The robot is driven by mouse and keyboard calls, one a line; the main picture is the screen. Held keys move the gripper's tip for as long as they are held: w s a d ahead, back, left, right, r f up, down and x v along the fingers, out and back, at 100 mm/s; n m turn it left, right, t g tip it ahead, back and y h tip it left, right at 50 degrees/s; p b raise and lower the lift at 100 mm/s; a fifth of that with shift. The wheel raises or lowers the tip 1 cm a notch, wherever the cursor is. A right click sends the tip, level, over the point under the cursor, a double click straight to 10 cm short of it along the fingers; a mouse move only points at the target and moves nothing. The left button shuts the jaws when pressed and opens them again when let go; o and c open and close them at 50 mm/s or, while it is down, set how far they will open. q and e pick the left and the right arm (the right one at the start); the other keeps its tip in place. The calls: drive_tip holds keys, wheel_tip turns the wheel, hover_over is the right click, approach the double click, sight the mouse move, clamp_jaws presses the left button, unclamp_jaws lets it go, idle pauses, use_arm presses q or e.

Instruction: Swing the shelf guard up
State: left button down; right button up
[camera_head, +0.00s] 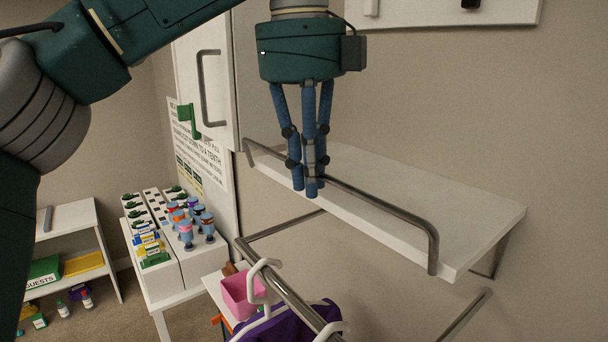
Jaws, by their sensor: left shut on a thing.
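The shelf guard (380,202) is a grey metal rail with bent ends. It runs along the front edge of the white wall shelf (440,222), its right end bending down past the shelf's front corner. My left gripper (308,188) points down at the shelf's front edge, its blue fingers closed on the guard left of its middle. The fingers hide a short stretch of the rail. My right gripper is not in view.
Below the shelf is a metal rail (285,290) with white hangers and a purple item (305,322). A white cabinet (205,75) with a long handle stands at left. A low table holds white boxes (165,268) and small blue-capped items. The shelf top is bare.

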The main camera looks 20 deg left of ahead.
use_arm(q)
drive_tip(key=shift+w+d+r+g+y, duration=0.1)
drive_tip(key=shift+w+d+g+y, duration=0.2)
drive_tip(key=shift+g, duration=0.1)
idle(0.6)
drive_tip(key=c, duration=1.8)
unclamp_jaws()
drive_tip(key=shift+w, duration=0.15)
drive_tip(key=shift+s+a, duration=0.1)
drive_tip(key=shift+s, duration=0.1)
